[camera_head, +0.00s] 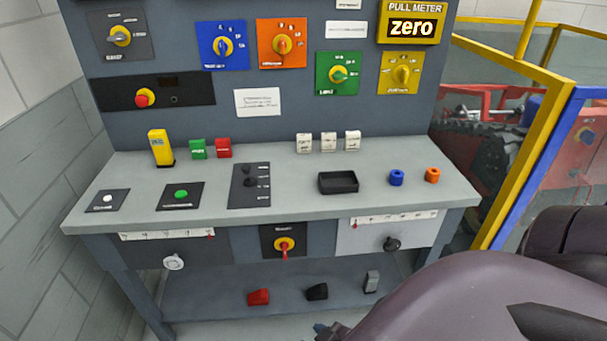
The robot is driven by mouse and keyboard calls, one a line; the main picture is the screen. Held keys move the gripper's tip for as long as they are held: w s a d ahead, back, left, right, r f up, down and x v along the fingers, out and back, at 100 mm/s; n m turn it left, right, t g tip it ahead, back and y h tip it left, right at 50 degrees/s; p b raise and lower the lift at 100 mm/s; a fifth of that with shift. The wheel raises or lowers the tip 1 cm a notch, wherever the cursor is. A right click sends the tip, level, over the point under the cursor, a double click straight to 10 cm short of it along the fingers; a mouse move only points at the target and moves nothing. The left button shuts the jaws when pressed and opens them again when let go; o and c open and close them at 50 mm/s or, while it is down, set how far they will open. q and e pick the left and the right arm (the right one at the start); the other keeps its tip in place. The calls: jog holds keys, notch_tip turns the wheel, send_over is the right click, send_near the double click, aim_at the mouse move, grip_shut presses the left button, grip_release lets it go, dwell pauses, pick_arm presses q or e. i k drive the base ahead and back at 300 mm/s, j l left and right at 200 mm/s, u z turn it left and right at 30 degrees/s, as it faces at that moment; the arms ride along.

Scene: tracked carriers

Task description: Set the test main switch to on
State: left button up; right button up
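Several rotary switches are on the bench, and their labels are too small to read, so I cannot tell for sure which is the test main switch. One red-and-yellow rotary switch (284,246) sits on a dark plate in the bench front, its red handle pointing down. My purple arm link fills the lower right. A small dark part shows at its left edge, too little to identify. Neither gripper can be made out.
The back panel carries blue (222,46), orange (282,43), green (338,74) and yellow (400,73) selector plates and a pull meter (411,25) reading zero. A black tray (338,182) and small blocks stand on the benchtop. A yellow rail (515,155) stands at right.

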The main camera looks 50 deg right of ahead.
aim_at(283, 245)
jog(key=i+j+z, duration=0.15)
jog(key=j+z, duration=0.3)
jog(key=i+j+z, duration=0.1)
jog(key=j+z, duration=0.25)
jog(key=z, duration=0.15)
jog(key=j+z, duration=0.45)
